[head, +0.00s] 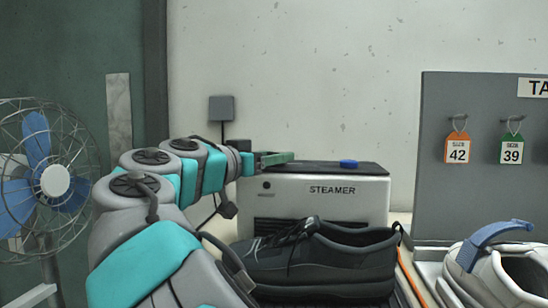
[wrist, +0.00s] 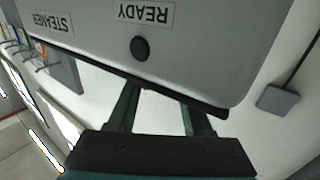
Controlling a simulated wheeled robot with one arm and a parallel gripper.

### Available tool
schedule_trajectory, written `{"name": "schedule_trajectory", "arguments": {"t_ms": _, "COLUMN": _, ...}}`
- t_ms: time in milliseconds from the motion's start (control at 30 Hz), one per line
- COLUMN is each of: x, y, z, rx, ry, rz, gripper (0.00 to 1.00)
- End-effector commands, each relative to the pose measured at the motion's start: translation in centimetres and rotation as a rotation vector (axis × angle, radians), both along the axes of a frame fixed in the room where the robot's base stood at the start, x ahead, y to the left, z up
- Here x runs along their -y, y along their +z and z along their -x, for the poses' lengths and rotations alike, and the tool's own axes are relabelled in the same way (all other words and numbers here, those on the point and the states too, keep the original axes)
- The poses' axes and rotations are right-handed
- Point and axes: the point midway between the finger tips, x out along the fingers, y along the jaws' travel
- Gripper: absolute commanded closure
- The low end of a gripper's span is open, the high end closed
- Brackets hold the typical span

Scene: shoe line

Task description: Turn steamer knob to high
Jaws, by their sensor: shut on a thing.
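The steamer (head: 320,208) is a pale box with a dark top and the word STEAMER on its front, in the middle of the head view. It fills the upper part of the wrist view (wrist: 85,50) with its lettering upside down. A small black round piece (wrist: 140,48) sits on its front beside a READY label. A blue disc (head: 348,163) lies on the dark top. My gripper (head: 290,156) reaches over the top's left part, left of the disc. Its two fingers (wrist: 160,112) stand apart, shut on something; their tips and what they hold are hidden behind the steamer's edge.
A black shoe (head: 320,258) stands in front of the steamer. A white shoe (head: 510,272) with a blue strap is at right, below a grey board (head: 480,200) with size tags. A fan (head: 55,180) stands at left. A grey box (head: 221,108) is on the wall.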

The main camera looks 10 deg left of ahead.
Motion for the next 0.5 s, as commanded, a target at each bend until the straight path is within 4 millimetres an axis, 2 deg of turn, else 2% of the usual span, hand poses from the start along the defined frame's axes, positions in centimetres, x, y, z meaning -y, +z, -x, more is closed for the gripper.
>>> {"name": "schedule_trajectory", "arguments": {"t_ms": 233, "x": -0.20, "y": 0.56, "z": -0.10, "rx": 0.014, "ry": -0.065, "rz": 0.003, "gripper": 1.00}}
{"name": "schedule_trajectory", "arguments": {"t_ms": 500, "x": -0.23, "y": 0.15, "z": -0.02, "rx": 0.004, "ry": -0.106, "rz": 0.001, "gripper": 1.00}}
